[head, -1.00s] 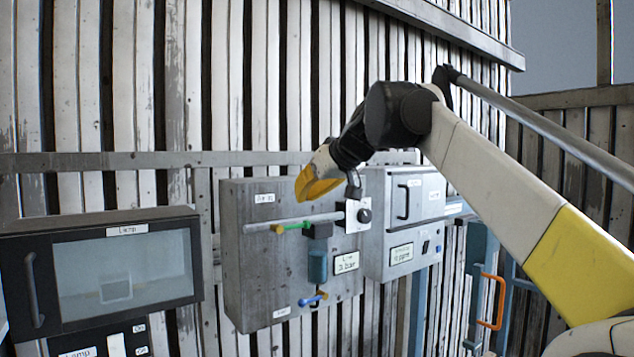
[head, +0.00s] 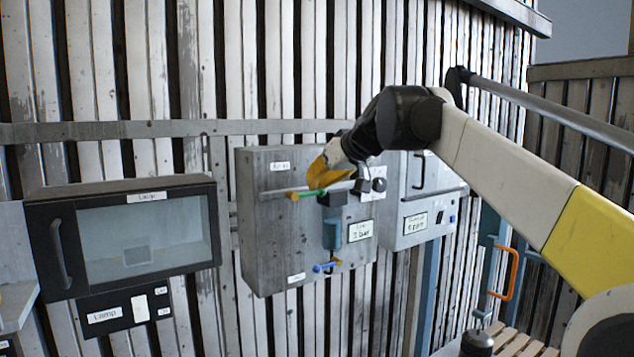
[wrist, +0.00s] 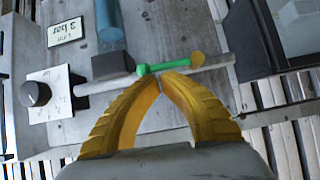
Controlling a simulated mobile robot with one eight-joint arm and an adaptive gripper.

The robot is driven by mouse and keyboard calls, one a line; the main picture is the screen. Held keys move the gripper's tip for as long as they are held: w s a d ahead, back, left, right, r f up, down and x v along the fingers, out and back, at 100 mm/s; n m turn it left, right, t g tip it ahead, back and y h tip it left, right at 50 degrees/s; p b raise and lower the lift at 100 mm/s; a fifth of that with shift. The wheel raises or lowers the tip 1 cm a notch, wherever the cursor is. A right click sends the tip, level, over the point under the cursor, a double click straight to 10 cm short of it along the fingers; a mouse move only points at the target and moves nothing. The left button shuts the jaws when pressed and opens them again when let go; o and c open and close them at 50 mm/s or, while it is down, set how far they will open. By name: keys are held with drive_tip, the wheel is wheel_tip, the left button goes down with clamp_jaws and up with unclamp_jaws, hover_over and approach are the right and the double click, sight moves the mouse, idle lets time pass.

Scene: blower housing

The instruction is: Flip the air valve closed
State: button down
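The grey valve panel (head: 275,235) hangs on the plank wall, with a horizontal pipe (head: 275,194) across it. A green lever (head: 308,194) lies along the pipe; it also shows in the wrist view (wrist: 165,66). A blue lever (head: 325,267) sits lower, under a blue cylinder (head: 331,235). I cannot read which one is labelled air. My gripper (head: 318,184) is at the green lever. In the wrist view its yellow fingertips (wrist: 165,76) meet right at the lever's middle. I see no lever clamped between them; whether they touch it is unclear.
A black knob (head: 379,184) on a plate and a small display (head: 361,231) are on the panel's right. A lamp-labelled glass-front box (head: 140,237) is at left. A grey cabinet (head: 420,200) stands close at right, with an orange handle (head: 509,274) beyond.

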sight(320, 194)
drive_tip(key=shift+w+d+f+m+y, duration=0.1)
drive_tip(key=shift+d+f+m+y, duration=0.05)
drive_tip(key=shift+f+m+y, duration=0.2)
drive_tip(key=shift+w+d+f+m+g+y, duration=0.1)
drive_tip(key=shift+d+f+m+g+y, duration=0.05)
drive_tip(key=shift+f+m+g+y, duration=0.45)
drive_tip(key=shift+f+m+y, duration=0.45)
drive_tip(key=shift+f+y, duration=0.05)
drive_tip(key=shift+y, duration=0.05)
wheel_tip(320, 194, down, 6)
drive_tip(key=s+a+m+g+y+b, duration=0.1)
drive_tip(key=s+a+m+y+b, duration=0.1)
drive_tip(key=m+y+b, duration=0.4)
drive_tip(key=shift+a+r+m+y, duration=0.25)
drive_tip(key=shift+a+m+y, duration=0.15)
drive_tip(key=shift+m, duration=0.3)
drive_tip(key=shift+a+b, duration=0.1)
drive_tip(key=shift+b, duration=0.2)
